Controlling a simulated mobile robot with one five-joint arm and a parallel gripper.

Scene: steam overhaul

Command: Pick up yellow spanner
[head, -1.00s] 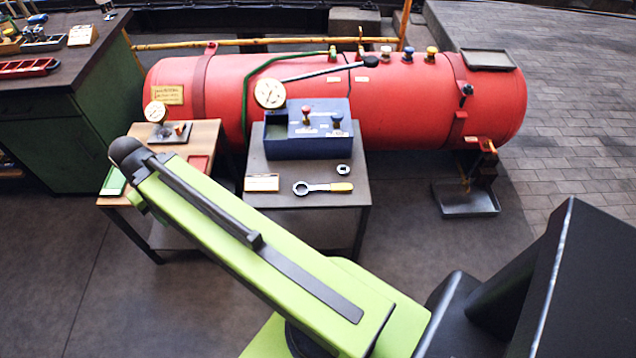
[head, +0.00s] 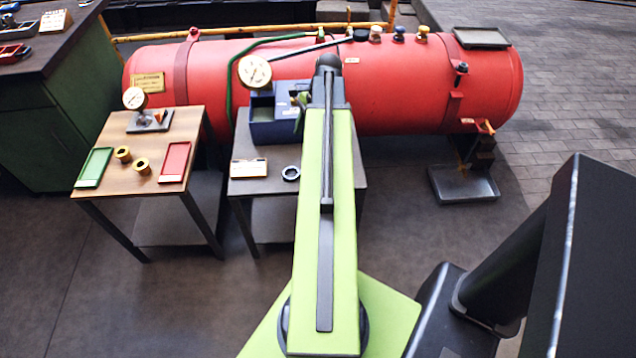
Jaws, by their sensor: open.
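The spanner's dark ring head (head: 290,173) lies on the grey middle table (head: 240,186). Its yellow handle is hidden behind my raised green arm. My gripper is not visible; the far end of my arm is out of sight behind the upper link, whose top joint is in front of the red boiler. Whether my gripper is near the spanner cannot be seen.
A label card (head: 249,168) lies left of the spanner head, and a blue box (head: 270,128) stands behind it. The wooden table (head: 120,200) at left holds a green tray (head: 94,167), a red tray (head: 174,162) and two brass rings. The red boiler (head: 410,90) spans the back.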

